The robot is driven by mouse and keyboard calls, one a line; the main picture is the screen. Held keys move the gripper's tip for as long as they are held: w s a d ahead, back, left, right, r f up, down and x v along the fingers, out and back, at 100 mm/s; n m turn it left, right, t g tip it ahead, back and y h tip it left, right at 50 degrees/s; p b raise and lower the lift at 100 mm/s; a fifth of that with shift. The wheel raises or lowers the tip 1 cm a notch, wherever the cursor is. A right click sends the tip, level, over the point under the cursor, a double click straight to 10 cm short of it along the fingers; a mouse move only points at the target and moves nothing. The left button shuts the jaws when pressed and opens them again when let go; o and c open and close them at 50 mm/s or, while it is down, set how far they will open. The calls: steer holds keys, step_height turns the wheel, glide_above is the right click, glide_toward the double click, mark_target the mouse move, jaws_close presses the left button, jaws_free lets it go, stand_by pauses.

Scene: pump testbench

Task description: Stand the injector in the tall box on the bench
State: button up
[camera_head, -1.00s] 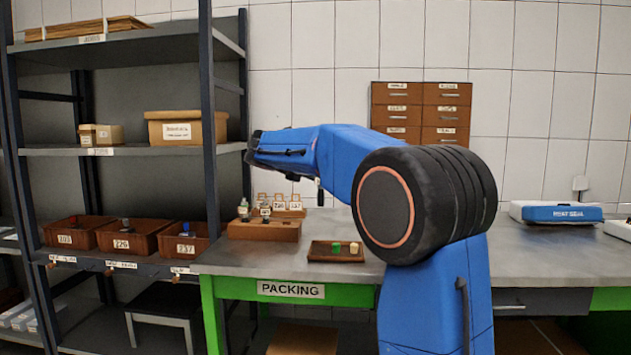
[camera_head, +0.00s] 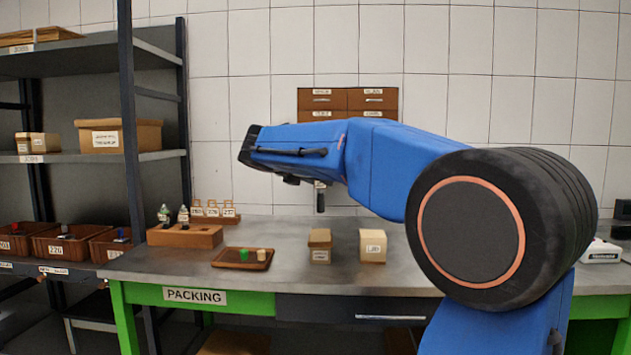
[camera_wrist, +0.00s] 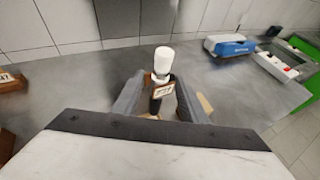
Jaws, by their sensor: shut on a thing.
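My gripper (camera_wrist: 160,98) is shut on the injector (camera_wrist: 163,60) in the wrist view, its fingers on either side. The injector has a white top, a dark body and a pale numbered tag that is hard to read. In the head view its dark lower end (camera_head: 320,202) seems to hang under my arm, above the bench; my fingers are mostly hidden there. Below it stands a narrow tan box (camera_head: 320,250) with a brown top part and a label. A paler, wider box (camera_head: 373,246) stands to its right. I cannot tell whether either is open on top.
On the packing bench (camera_head: 285,228), a brown tray (camera_head: 228,264) holds a green and a cream piece. Behind it, a wooden block (camera_head: 190,237) holds small bottles. A shelf rack with bins (camera_head: 60,247) is at left. A blue-and-white device (camera_wrist: 230,44) shows in the wrist view.

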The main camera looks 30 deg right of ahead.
mark_target(319, 195)
steer(key=shift+f, duration=2.15)
steer(key=shift+f, duration=3.1)
stand_by(1.4)
steer(key=o, duration=2.2)
steer(key=shift+c, duration=0.2)
steer(key=shift+a, duration=0.1)
